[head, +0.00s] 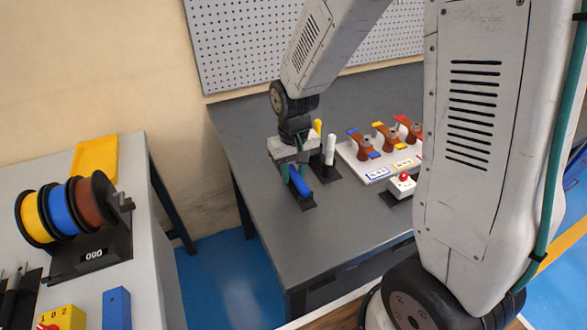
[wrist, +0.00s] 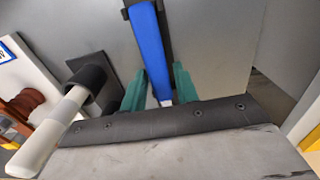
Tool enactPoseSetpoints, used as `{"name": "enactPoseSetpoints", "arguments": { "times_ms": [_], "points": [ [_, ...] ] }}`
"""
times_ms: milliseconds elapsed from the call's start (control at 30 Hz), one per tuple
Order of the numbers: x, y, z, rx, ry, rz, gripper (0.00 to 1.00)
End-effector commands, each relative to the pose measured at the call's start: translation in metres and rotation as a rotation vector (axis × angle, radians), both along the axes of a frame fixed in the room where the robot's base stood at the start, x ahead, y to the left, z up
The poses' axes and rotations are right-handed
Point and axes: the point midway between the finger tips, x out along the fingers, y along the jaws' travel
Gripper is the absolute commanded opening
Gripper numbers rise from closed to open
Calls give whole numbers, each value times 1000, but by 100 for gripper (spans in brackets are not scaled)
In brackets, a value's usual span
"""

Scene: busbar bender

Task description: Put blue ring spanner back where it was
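The blue ring spanner (head: 301,183) is a long blue bar at the near left part of the grey table. It also shows in the wrist view (wrist: 148,45), running down from the top edge, with a black piece along it. Its ring is not recognisable. My gripper (head: 292,170) is low over the table at the bar's rear end. Its green fingers (wrist: 160,75) stand one on each side of the bar, close to it. A dark strip shows between the bar and the right finger, so I cannot tell whether they grip it.
A white-handled piece (head: 330,148) stands on a black plate close right of my gripper, with a yellow one (head: 317,127) behind. A white board (head: 367,171) with brown parts and a red-button box (head: 402,185) lie further right. The table's front left is clear.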

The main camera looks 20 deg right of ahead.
Motion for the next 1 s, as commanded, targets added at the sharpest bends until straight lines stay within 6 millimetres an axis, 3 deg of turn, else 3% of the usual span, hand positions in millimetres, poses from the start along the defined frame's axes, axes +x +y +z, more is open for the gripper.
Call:
{"name": "enactPoseSetpoints", "arguments": {
  "times_ms": [433, 800, 1000],
  "points": [
    [1, 0, 10, 0, -3, 1, 42],
    [1, 0, 86, 0, -6, 0, 42],
    [0, 0, 117, 0, -3, 1, 42]
  ]
}}
